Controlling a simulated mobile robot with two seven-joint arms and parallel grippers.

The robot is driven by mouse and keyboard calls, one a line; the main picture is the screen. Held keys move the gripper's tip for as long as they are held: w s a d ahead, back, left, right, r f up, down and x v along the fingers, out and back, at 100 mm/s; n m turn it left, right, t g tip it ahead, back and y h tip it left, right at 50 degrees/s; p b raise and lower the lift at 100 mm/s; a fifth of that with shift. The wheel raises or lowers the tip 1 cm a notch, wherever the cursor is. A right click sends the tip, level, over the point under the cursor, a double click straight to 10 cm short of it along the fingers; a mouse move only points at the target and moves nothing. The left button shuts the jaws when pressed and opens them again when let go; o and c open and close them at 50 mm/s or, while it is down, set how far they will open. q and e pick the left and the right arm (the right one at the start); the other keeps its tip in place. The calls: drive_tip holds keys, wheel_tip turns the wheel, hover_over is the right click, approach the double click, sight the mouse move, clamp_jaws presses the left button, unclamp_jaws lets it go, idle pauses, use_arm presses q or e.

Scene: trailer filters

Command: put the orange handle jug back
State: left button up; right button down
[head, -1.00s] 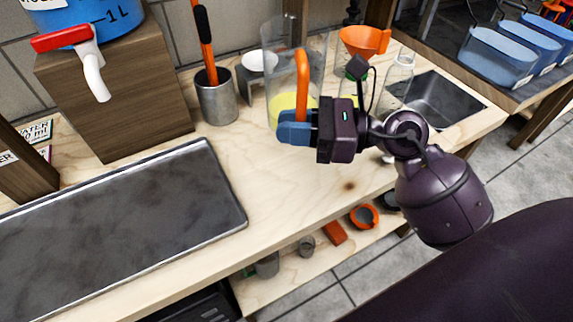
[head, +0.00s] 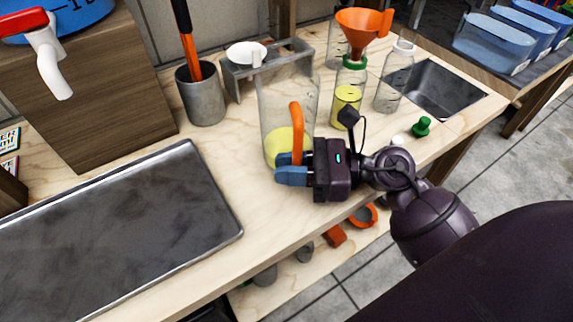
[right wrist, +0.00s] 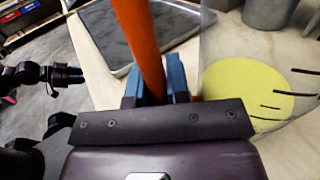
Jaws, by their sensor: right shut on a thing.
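The clear jug (head: 288,92) with an orange handle (head: 296,128) has yellow liquid low inside it. It is upright over the wooden bench, in front of a small grey stand; I cannot tell whether its base touches the wood. My right gripper (head: 290,168) is shut on the handle with its blue fingers. In the right wrist view the handle (right wrist: 143,45) rises between the fingers (right wrist: 155,85), with the jug (right wrist: 245,85) beside it at the right. A dark arm end, seemingly my left gripper (right wrist: 68,76), shows at the far left there, too small to read its fingers.
A bottle with yellow liquid (head: 347,97) bears an orange funnel (head: 360,28) behind the jug. A clear bottle (head: 393,80), a green stopper (head: 422,126) and a sink (head: 436,92) lie right. A metal cup (head: 201,98) and dark tray (head: 110,225) lie left. Bare wood separates tray and jug.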

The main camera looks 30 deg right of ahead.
drive_tip(key=shift+f, duration=0.15)
drive_tip(key=c, duration=1.1)
unclamp_jaws()
drive_tip(key=shift+r, duration=0.2)
drive_tip(key=shift+s+d, duration=0.1)
drive_tip(key=shift+d, duration=0.1)
drive_tip(key=v, duration=1)
drive_tip(key=shift+s+d, duration=0.2)
drive_tip(key=shift+d, duration=0.15)
drive_tip(key=shift+s+d, duration=0.25)
drive_tip(key=shift+d, duration=0.1)
